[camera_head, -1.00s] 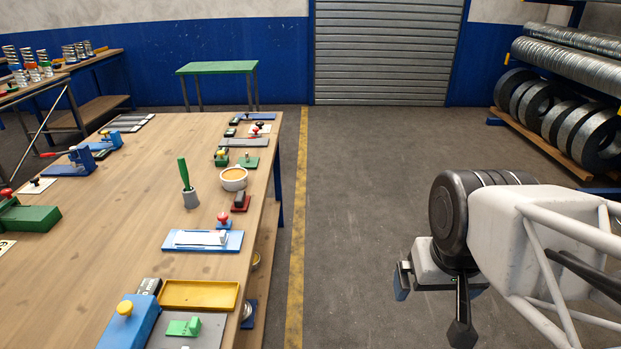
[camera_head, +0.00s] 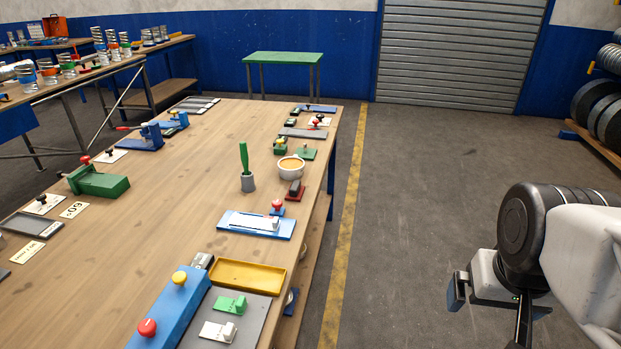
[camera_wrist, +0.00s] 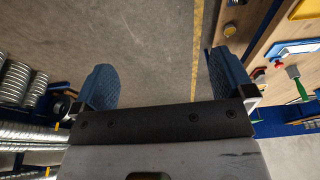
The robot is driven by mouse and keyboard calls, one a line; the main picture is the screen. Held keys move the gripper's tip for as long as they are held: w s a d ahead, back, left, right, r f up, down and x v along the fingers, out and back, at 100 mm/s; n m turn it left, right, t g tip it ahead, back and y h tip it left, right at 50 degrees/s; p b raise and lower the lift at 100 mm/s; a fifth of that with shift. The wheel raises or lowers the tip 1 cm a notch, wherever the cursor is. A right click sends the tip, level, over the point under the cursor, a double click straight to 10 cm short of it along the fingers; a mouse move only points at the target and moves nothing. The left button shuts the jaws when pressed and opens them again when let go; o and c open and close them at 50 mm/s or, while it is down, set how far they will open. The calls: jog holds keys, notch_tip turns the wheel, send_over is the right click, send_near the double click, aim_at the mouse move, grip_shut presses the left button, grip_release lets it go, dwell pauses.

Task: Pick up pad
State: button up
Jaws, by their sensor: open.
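My gripper (camera_head: 490,308) hangs over the floor to the right of the wooden table, well apart from it. In the wrist view its two blue fingers (camera_wrist: 163,80) are spread wide with nothing between them. Several pad-like things lie on the table, and I cannot tell which is the pad. One is a blue flat base (camera_head: 256,225) with a white block on it, at the table's right side.
Floor between table and arm is clear.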

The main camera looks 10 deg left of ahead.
jog(key=w+a+r+m, duration=0.2)
jog(key=w+a, duration=0.1)
jog(key=w, duration=0.5)
jog(key=w+a+r+m, duration=0.2)
jog(key=w, duration=0.6)
jog(key=m+g, duration=0.3)
jog(key=m, duration=1.1)
send_over(294, 185)
jog(key=f, duration=1.9)
jog(key=shift+s+d+f, duration=0.1)
jog(key=shift+d+f, duration=0.2)
jog(key=shift+d, duration=0.05)
jog(key=shift+w+a+f, duration=0.2)
jog(key=shift+a+f, duration=0.1)
jog(key=shift+a, duration=0.05)
jog(key=shift+f, duration=1.3)
